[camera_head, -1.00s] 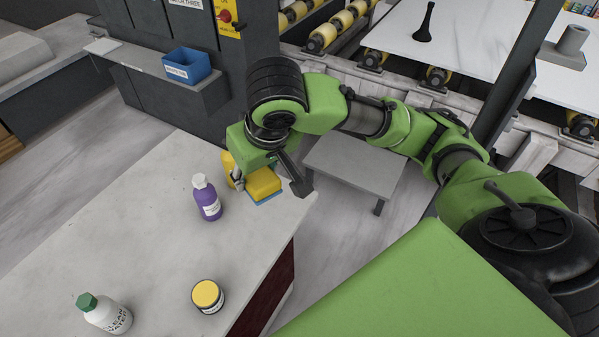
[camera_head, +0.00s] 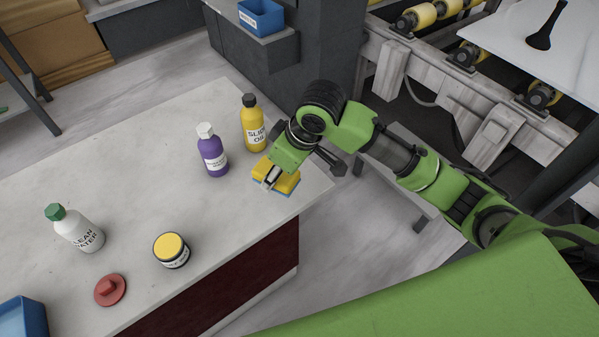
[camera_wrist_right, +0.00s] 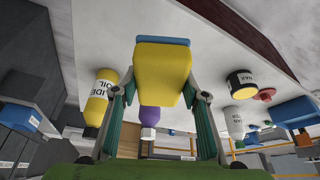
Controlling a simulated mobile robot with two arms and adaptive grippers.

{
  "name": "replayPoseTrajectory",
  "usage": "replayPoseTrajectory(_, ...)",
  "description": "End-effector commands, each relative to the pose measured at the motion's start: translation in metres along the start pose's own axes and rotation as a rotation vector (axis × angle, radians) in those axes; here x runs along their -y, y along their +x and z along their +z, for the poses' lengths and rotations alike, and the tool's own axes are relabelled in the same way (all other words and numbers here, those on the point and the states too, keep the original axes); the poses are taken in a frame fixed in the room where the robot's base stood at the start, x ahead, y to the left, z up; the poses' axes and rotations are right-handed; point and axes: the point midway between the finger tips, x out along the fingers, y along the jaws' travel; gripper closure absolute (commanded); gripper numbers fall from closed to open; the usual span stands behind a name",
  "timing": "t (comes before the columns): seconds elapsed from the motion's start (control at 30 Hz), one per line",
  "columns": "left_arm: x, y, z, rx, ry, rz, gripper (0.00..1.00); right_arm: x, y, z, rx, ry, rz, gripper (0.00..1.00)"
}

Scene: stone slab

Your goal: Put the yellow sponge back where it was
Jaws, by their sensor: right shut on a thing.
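The yellow sponge (camera_head: 287,180) has a blue underside and is at the right end of the stone slab (camera_head: 140,140). My right gripper (camera_head: 272,178) is shut on it from above. In the right wrist view the sponge (camera_wrist_right: 161,70) sits between the two fingers of the gripper (camera_wrist_right: 160,97), with its blue layer on the far side. The sponge is at or just above the slab; I cannot tell whether it touches. My left gripper is not in view.
Beside the sponge stand a yellow slide oil bottle (camera_head: 254,125) and a purple bottle (camera_head: 212,152). Further left are a white clean water bottle (camera_head: 78,230), a yellow-lidded jar (camera_head: 171,250), a red knobbed disc (camera_head: 110,290) and a blue bin (camera_head: 22,318). The slab's middle is clear.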

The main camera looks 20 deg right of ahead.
Motion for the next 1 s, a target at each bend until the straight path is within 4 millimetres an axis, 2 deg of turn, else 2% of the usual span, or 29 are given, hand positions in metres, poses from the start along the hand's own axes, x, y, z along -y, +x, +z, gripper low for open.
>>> replayPoseTrajectory(0.03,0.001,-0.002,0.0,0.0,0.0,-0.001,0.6,-0.015,0.004,0.003,0.005,0.009,0.003,0.76)
replayPoseTrajectory(0.23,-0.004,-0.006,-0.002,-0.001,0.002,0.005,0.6,-0.065,0.026,0.008,0.006,0.009,0.003,0.76)
replayPoseTrajectory(0.43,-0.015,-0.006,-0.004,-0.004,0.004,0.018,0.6,-0.095,0.062,0.02,0.004,0.007,0.0,0.76)
replayPoseTrajectory(0.77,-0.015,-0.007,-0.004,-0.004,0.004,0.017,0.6,-0.117,0.087,0.029,0.004,0.005,0.0,0.76)
replayPoseTrajectory(0.9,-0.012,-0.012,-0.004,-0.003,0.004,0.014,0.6,-0.115,0.105,0.036,0.004,0.005,-0.001,0.76)
replayPoseTrajectory(1.0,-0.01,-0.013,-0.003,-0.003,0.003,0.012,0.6,-0.115,0.111,0.039,0.002,0.003,0.002,0.76)
